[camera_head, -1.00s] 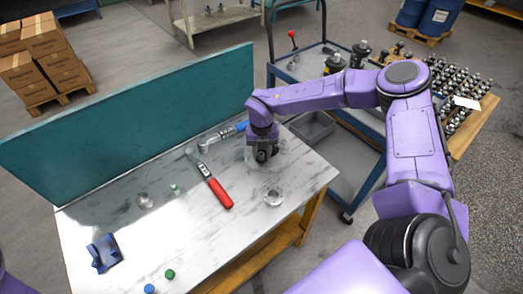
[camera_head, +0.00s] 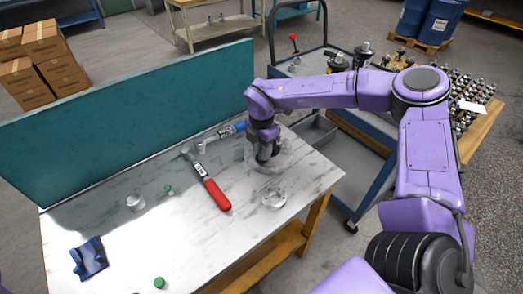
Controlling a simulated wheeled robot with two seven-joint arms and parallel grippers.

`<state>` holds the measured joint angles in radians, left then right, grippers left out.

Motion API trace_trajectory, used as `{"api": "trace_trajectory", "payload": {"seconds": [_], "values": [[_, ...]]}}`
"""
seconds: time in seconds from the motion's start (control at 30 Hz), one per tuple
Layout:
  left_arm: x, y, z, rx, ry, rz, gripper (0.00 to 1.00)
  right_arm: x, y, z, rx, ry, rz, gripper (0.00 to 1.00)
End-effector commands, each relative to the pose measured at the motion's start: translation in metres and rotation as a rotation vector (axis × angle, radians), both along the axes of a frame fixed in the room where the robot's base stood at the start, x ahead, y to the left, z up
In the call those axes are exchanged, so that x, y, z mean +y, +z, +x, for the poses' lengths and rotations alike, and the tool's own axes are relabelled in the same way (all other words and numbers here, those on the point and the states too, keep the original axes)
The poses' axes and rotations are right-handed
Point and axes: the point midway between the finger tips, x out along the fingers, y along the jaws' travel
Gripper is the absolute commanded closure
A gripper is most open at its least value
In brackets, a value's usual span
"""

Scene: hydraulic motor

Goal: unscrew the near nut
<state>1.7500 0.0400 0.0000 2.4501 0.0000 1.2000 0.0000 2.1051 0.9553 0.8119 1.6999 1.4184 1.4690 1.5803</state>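My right gripper (camera_head: 265,156) points down over the back right part of the table; its fingers are small and dark, and I cannot tell whether they are open or shut. A pale, partly see-through shape shows around the fingers, too unclear to name. A shiny, clear or metallic round part (camera_head: 274,199) lies on the table in front of the gripper, apart from it. A similar round part (camera_head: 135,202) stands at the left. I cannot tell which, if either, is the near nut. My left gripper is out of view.
A red-handled wrench (camera_head: 210,185) and a blue-handled tool (camera_head: 225,132) lie on the marble-look table (camera_head: 205,246). A blue bracket-like piece (camera_head: 88,258) and green caps (camera_head: 159,283) lie at the left and front. A teal panel (camera_head: 120,120) borders the back; a blue cart (camera_head: 375,185) stands at the right.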

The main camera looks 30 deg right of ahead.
Motion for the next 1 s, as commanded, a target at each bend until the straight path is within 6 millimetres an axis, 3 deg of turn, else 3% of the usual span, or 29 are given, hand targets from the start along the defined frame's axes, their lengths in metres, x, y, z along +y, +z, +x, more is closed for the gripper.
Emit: {"api": "trace_trajectory", "payload": {"seconds": [0.27, 0.37, 0.57, 1.0], "values": [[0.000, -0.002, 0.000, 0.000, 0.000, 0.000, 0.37, -0.001, -0.001, -0.001, 0.000, 0.001, 0.000, 0.67], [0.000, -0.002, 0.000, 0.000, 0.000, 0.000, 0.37, -0.001, -0.001, -0.001, 0.000, 0.002, 0.000, 1.00], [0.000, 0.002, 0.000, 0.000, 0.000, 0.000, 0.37, -0.001, 0.001, -0.001, 0.001, 0.041, 0.000, 1.00], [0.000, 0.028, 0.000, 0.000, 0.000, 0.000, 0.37, -0.001, 0.000, -0.001, 0.003, 0.495, 0.001, 1.00]]}}
